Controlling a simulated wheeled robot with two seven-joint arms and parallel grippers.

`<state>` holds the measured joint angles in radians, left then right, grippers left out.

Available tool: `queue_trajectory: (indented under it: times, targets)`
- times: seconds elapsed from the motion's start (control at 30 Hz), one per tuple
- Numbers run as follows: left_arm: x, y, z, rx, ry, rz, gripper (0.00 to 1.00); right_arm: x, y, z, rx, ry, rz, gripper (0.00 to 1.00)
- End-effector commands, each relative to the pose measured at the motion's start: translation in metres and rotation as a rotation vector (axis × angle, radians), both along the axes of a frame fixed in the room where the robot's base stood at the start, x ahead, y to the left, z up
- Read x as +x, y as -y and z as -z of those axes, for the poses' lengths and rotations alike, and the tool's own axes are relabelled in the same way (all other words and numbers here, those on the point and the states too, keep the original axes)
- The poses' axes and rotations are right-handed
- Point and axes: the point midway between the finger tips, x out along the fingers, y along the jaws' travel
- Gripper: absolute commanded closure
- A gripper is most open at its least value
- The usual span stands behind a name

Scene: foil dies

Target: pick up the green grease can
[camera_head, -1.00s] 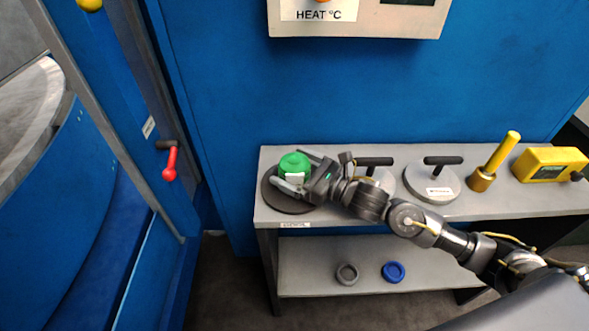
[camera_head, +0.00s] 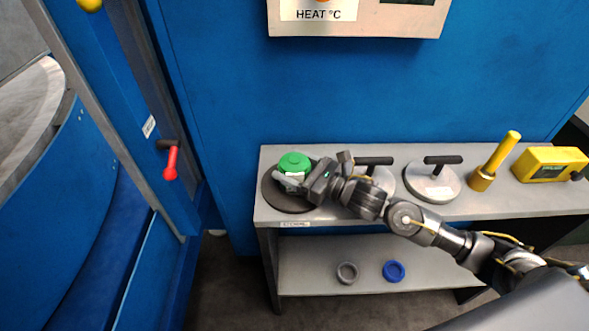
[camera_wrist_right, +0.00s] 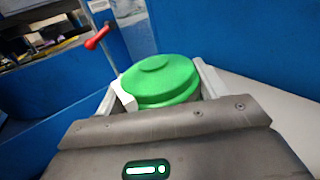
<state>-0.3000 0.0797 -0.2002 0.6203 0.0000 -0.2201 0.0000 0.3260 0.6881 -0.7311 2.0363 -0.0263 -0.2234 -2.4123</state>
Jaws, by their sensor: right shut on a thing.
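The green grease can (camera_head: 294,162) stands on a dark round plate (camera_head: 284,200) at the left end of the grey bench. It has a green lid and a pale label on its side. My right gripper (camera_head: 293,180) reaches in from the right and is shut on the can, one finger on each side. In the right wrist view the can's green lid (camera_wrist_right: 162,78) shows between the two fingers. The can looks upright. Its lower part is hidden by the gripper. My left gripper is not in view.
To the right on the bench (camera_head: 340,212) stand two grey discs with black handles, the clearer one (camera_head: 432,184) in the middle, a yellow-handled tool (camera_head: 496,162) and a yellow box (camera_head: 550,164). A grey ring (camera_head: 347,273) and blue ring (camera_head: 393,271) lie on the lower shelf. A red lever (camera_head: 171,163) is at left.

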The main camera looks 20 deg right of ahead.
Motion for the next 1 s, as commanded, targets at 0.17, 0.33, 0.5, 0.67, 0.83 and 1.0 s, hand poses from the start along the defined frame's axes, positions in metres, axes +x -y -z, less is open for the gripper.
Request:
queue_trajectory:
  times: [0.17, 0.33, 0.5, 0.67, 0.83, 1.0]
  targets:
    - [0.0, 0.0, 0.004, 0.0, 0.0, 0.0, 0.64, 0.0, 0.0, -0.008, 0.001, 0.006, -0.001, 0.65]
    - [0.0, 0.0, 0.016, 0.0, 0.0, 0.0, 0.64, 0.0, 0.0, -0.032, 0.001, 0.012, -0.001, 0.65]
    - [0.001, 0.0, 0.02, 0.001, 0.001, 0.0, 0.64, -0.032, 0.0, -0.068, 0.001, 0.009, -0.003, 0.65]
    - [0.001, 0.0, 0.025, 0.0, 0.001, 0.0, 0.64, -0.06, 0.0, -0.094, 0.0, 0.006, -0.004, 0.65]
    - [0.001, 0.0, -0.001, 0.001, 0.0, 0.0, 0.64, -0.087, 0.0, -0.114, 0.004, -0.006, -0.003, 0.65]
    - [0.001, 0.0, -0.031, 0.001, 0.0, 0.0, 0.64, -0.104, 0.001, -0.123, 0.004, -0.008, -0.002, 0.65]
